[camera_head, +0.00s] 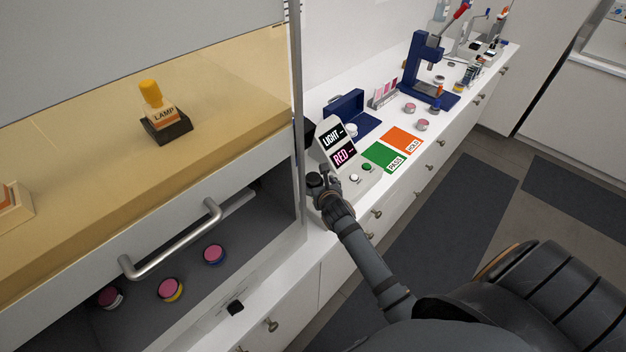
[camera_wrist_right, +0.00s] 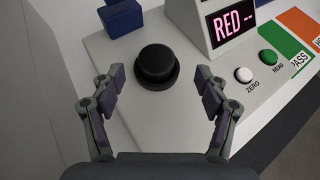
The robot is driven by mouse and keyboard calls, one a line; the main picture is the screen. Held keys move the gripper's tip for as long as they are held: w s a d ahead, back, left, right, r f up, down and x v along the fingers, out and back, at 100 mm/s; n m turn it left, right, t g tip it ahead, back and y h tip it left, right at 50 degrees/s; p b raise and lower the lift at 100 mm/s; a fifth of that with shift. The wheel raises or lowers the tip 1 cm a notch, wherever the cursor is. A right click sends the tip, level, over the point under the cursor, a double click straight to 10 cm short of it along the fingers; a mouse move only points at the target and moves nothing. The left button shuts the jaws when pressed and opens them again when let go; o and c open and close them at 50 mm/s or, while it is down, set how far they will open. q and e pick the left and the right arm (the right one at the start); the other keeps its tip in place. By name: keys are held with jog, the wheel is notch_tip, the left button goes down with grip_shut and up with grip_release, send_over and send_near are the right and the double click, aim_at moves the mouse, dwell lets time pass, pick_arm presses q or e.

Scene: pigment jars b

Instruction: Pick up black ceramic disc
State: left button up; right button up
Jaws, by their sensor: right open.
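In the right wrist view, a round black piece (camera_wrist_right: 155,62), which looks like the black ceramic disc, sits on a wider black round base on the white surface beside a reader (camera_wrist_right: 228,22). My right gripper (camera_wrist_right: 160,88) is open and empty, one finger on each side and nearer the camera than the black piece. No contact shows. In the head view, my right gripper (camera_head: 320,180) is at the left end of the reader (camera_head: 352,178), and the disc cannot be made out clearly there. My left gripper is not in view.
The reader has a white ZERO button (camera_wrist_right: 244,74) and a green READ button (camera_wrist_right: 267,57). A green PASS card (camera_head: 384,157) and orange HOLD card (camera_head: 403,138) lie beyond. A metal frame post (camera_head: 297,120) stands close left of my gripper. A blue object (camera_wrist_right: 120,17) is behind the disc.

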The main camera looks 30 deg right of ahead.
aim_at(313, 178)
jog(key=shift+w+f, duration=0.1)
jog(key=shift+w, duration=0.1)
jog(key=p+x, duration=0.1)
jog(key=x, duration=0.2)
jog(key=shift+w+a+f, duration=0.1)
jog(key=shift+w+f, duration=0.05)
jog(key=shift+w, duration=0.15)
jog(key=shift+w+f, duration=0.35)
jog(key=shift+w, duration=0.1)
jog(key=shift+s+r, duration=0.1)
jog(key=shift+s, duration=0.1)
jog(key=c, duration=1.3)
jog(key=shift+c, duration=0.2)
